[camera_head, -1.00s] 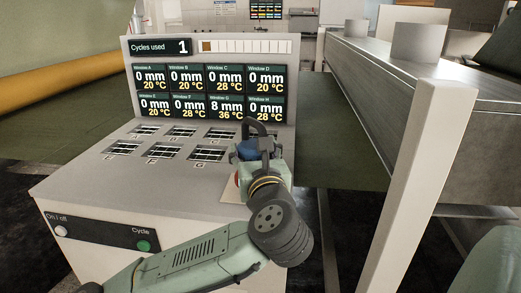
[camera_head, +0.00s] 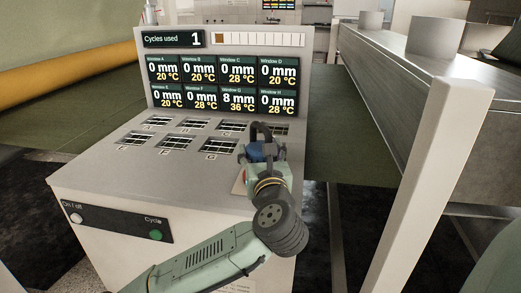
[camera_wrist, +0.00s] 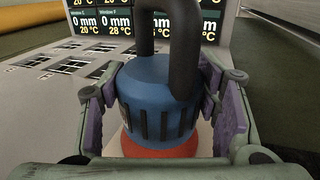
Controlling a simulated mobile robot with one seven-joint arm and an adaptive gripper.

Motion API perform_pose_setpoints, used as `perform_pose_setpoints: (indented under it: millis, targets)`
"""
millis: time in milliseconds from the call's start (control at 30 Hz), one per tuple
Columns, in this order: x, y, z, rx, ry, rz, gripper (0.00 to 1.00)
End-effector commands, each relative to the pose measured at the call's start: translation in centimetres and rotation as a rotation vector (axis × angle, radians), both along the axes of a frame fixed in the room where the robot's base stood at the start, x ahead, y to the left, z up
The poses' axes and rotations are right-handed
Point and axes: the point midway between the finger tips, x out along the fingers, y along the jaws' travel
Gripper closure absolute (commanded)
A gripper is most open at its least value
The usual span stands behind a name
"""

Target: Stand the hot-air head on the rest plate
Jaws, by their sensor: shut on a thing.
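The hot-air head is a blue, ribbed cylinder (camera_wrist: 158,95) with a thick dark loop on top. In the head view the blue body (camera_head: 258,152) is partly hidden by my wrist. My gripper (camera_wrist: 160,112) is shut on it, with a purple-padded finger on each side, and it looks upright. An orange-red band (camera_wrist: 160,146) shows beneath the blue body. A pale plate (camera_head: 238,188), apparently the rest plate, shows beside my wrist at the console's right edge, with a bit of red on it. I cannot tell whether the head touches the plate.
The console top (camera_head: 120,170) has several slotted windows (camera_head: 187,140) left of my gripper. A display panel (camera_head: 222,85) stands behind them. A cream post (camera_head: 435,180) and a metal beam (camera_head: 420,90) are at the right. An on/off and cycle panel (camera_head: 118,222) is on the front.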

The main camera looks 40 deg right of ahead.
Motion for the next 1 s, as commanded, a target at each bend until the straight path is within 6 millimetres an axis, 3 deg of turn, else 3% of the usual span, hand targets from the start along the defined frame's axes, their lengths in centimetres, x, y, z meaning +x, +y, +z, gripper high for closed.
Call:
perform_pose_setpoints:
  millis: [333, 667, 833, 1000]
  targets:
    - [0.0, 0.0, -0.1, 0.000, 0.000, 0.000, 0.23]
    - [0.0, 0.0, 0.1, 0.000, 0.000, 0.000, 0.23]
    - [-1.6, 0.9, 0.0, -0.002, -0.003, -0.003, 0.23]
    - [-4.5, 2.7, -0.5, -0.002, -0.005, -0.003, 0.23]
